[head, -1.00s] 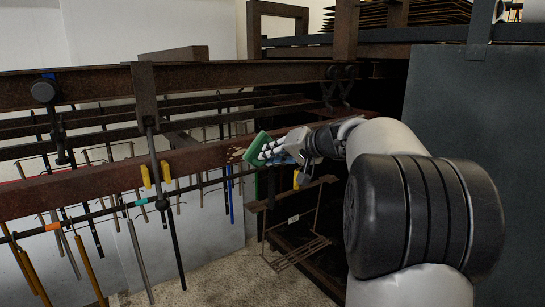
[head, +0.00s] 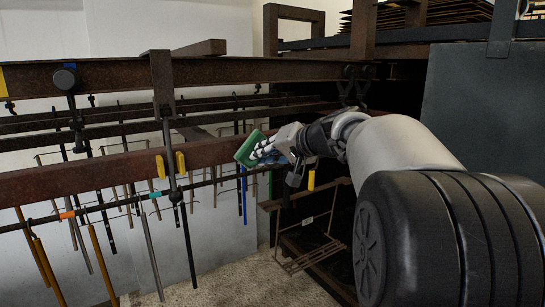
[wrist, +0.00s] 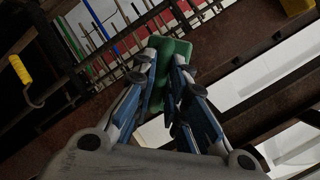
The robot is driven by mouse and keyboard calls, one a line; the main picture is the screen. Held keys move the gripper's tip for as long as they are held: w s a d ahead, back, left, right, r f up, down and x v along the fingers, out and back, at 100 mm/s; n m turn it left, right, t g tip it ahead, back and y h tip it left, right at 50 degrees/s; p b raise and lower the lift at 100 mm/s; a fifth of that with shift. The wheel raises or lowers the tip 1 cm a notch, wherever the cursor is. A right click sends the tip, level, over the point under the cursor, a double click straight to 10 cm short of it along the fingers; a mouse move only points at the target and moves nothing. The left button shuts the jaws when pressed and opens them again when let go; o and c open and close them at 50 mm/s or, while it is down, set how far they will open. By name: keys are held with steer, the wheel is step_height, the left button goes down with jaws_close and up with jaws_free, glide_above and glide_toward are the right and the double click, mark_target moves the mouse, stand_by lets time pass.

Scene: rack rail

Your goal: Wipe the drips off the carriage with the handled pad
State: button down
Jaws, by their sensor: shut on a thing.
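The green handled pad (head: 249,149) is in my gripper (head: 280,147), which is shut on it. The pad also shows between the blue-sided fingers in the wrist view (wrist: 176,62). I take the long red-brown beam (head: 110,170) to be the carriage. In the head view the pad overlaps the front of this beam towards its right part, tilted. I cannot tell whether it touches the surface. No pale drips show on the visible part of the beam; any behind the pad are hidden.
Blue rods (head: 242,190) and other rods hang below. A dark rail (head: 230,70) runs above. A wire rack (head: 310,255) is below my arm, and a grey panel (head: 480,120) stands at right.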

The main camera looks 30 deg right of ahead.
steer(key=shift+s+a+b, duration=0.1)
steer(key=shift+a+b, duration=0.65)
steer(key=shift+a, duration=1.3)
steer(key=shift+s+d, duration=0.1)
steer(key=s+b, duration=0.2)
steer(key=s, duration=0.1)
steer(key=shift+s+f, duration=0.1)
steer(key=shift+s, duration=0.05)
steer(key=shift+s+d+b, duration=0.1)
steer(key=shift+s+b, duration=0.5)
steer(key=shift+s, duration=0.7)
steer(key=s+b, duration=0.1)
steer(key=s, duration=0.2)
steer(key=shift+w, duration=0.1)
